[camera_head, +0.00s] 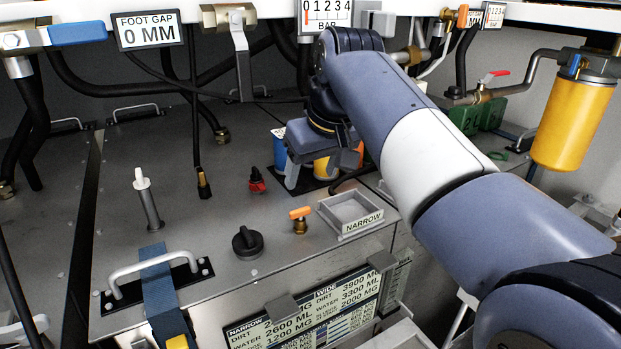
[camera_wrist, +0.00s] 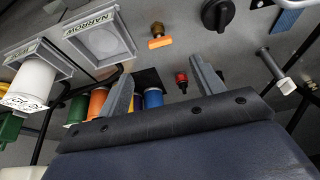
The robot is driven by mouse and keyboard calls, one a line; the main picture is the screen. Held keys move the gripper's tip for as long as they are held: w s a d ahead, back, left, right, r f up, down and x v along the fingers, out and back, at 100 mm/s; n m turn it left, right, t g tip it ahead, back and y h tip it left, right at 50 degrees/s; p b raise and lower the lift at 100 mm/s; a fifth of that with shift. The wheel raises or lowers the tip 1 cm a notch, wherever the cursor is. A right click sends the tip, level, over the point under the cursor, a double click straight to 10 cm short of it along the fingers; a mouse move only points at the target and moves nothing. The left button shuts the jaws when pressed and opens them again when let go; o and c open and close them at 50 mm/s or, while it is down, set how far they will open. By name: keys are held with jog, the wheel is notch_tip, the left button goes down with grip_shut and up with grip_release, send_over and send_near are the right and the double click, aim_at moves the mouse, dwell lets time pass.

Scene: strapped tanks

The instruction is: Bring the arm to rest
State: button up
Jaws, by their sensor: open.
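My arm reaches in from the right over the grey tank top. My gripper (camera_head: 306,172) points down near the coloured cylinders at the back of the tank top. In the wrist view my gripper (camera_wrist: 165,90) shows two grey fingers spread apart with nothing between them. The red fitting (camera_wrist: 181,77) lies beyond the gap between the fingers. A blue cylinder (camera_head: 279,147) and a yellow one (camera_head: 322,167) stand beside the gripper in the head view, partly hidden by it.
An empty tray marked NARROW (camera_head: 356,212) sits right of an orange-handled valve (camera_head: 300,219). A black knob (camera_head: 247,242), a metal handle (camera_head: 150,268) and a upright grey post (camera_head: 147,205) stand nearby. A yellow filter (camera_head: 572,122) hangs at right. Hoses and gauges line the back.

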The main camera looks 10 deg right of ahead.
aim_at(301, 210)
jog(key=x, duration=1)
jog(key=shift+w+a+f, duration=0.1)
jog(key=shift+f, duration=0.3)
jog(key=shift+r, duration=0.1)
